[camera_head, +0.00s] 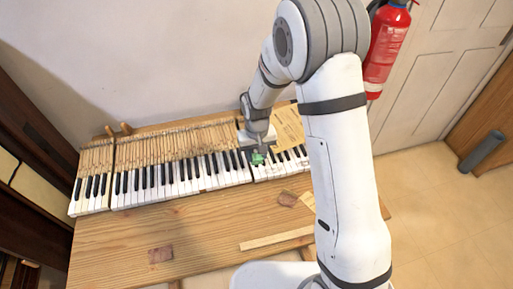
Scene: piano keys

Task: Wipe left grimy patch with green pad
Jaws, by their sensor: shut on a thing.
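The green pad (257,159) is small and sits at the tip of my gripper (257,149), over the right part of the keyboard (180,178). My gripper is shut on the pad. The picture is too small to tell whether the pad touches the keys. Two brownish-red patches show on the wooden table in front of the keys: a left one (160,254) and a right one (288,198). I cannot tell whether these are grime or flat pieces. No grimy patch stands out clearly on the keys. My arm hides the keyboard's right end.
The wooden table (205,228) is mostly bare in front of the keys. A wooden strip (275,239) lies near its front edge. A light wooden board (289,128) is behind the keys on the right. A red fire extinguisher (387,45) hangs by the door.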

